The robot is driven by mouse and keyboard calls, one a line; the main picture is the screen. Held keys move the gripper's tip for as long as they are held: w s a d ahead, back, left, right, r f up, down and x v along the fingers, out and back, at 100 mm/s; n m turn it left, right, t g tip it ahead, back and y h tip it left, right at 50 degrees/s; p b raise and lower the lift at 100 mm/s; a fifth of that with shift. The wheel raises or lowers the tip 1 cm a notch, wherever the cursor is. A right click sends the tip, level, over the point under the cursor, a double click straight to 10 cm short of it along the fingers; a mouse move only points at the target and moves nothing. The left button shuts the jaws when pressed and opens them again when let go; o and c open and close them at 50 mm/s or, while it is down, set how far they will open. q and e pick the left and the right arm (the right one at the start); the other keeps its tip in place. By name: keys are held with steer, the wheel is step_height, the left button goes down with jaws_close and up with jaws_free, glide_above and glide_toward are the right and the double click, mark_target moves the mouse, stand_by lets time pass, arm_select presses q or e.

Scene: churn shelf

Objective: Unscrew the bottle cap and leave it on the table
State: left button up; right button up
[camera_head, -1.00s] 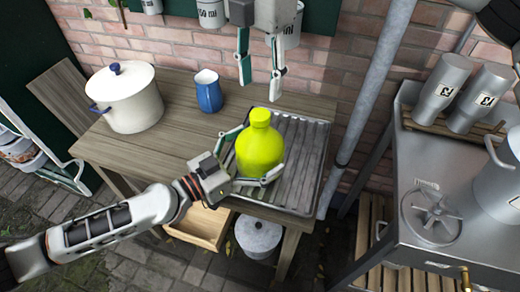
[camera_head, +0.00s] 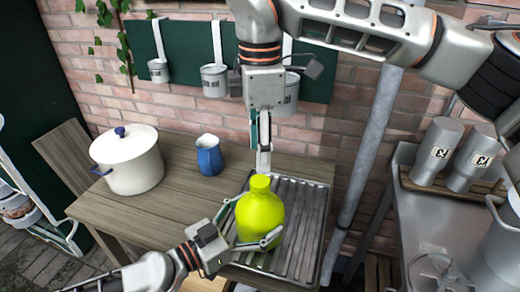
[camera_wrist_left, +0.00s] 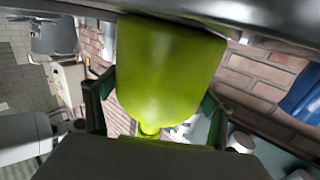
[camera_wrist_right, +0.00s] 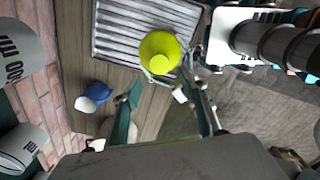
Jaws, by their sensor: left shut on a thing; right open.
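The yellow-green bottle (camera_head: 259,218) stands upright on the ribbed metal tray, its cap (camera_head: 260,183) of the same colour on top. My left gripper (camera_head: 257,243) is shut on the bottle's body, one finger on each side; the bottle fills the middle of the left wrist view (camera_wrist_left: 168,70). My right gripper (camera_head: 261,160) points down from above, just over the cap and apart from it, its fingers open and empty. In the right wrist view the cap (camera_wrist_right: 160,63) lies beyond the open fingers (camera_wrist_right: 168,115).
The ribbed tray (camera_head: 306,215) sits on the right of the wooden table (camera_head: 180,190). A white pot (camera_head: 128,160) and a blue jug (camera_head: 209,155) stand to the left. Measuring cups (camera_head: 214,80) hang behind my right gripper. Bare table lies between jug and tray.

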mark_target(260, 181)
steer(key=m, duration=0.5)
steer(key=shift+m, duration=0.3)
steer(key=shift+f, duration=4)
